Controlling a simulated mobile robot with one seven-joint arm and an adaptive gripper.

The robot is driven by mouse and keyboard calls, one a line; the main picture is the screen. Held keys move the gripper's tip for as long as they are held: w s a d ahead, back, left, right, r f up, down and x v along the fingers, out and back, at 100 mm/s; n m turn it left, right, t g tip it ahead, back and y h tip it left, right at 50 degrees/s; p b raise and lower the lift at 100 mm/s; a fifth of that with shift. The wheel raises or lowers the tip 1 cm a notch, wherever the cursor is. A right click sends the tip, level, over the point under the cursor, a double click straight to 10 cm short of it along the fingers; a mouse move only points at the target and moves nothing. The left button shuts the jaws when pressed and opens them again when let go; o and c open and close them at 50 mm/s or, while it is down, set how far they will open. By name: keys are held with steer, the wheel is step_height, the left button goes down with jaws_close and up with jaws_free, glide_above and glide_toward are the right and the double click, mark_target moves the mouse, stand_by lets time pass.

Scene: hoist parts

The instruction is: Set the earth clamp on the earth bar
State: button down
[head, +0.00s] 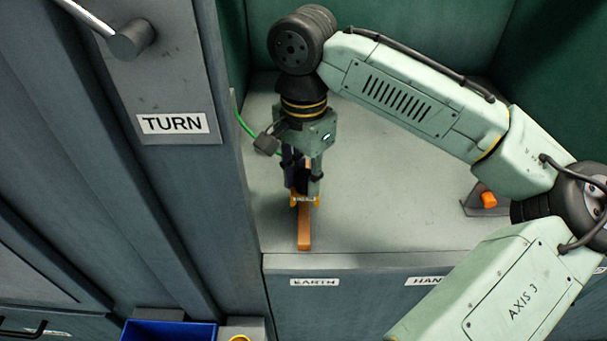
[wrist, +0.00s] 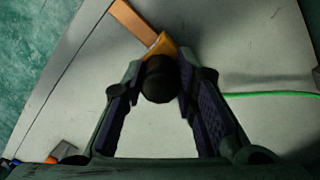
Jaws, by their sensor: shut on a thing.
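The earth clamp has an orange body (head: 304,200) and a dark round handle (wrist: 160,78). My gripper (head: 302,182) is shut on the handle, with one finger on each side of it. The gripper points down over the ledge. The orange-brown earth bar (head: 304,235) reaches out to the ledge's front edge above the EARTH label. In the wrist view the clamp body (wrist: 163,46) overlaps the near end of the bar (wrist: 134,22). I cannot tell whether it is seated on the bar or just above it; the handle hides part of the clamp.
A green cable (head: 243,124) runs behind my gripper on the left. A grey cabinet with a TURN label (head: 173,123) stands close at left. An orange part on a dark plate (head: 488,200) is at right. A blue bin (head: 168,331) is at lower left. The ledge's middle (head: 400,200) is clear.

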mark_target(303, 195)
step_height(303, 195, down, 2)
steer(key=shift+f+b, duration=0.1)
steer(key=shift+b, duration=0.75)
steer(key=shift+f+b, duration=0.35)
steer(key=shift+f, duration=0.5)
steer(key=shift+f, duration=0.35)
steer(key=c, duration=1.2)
jaws_free()
step_height(303, 195, up, 12)
steer(key=shift+s, duration=0.1)
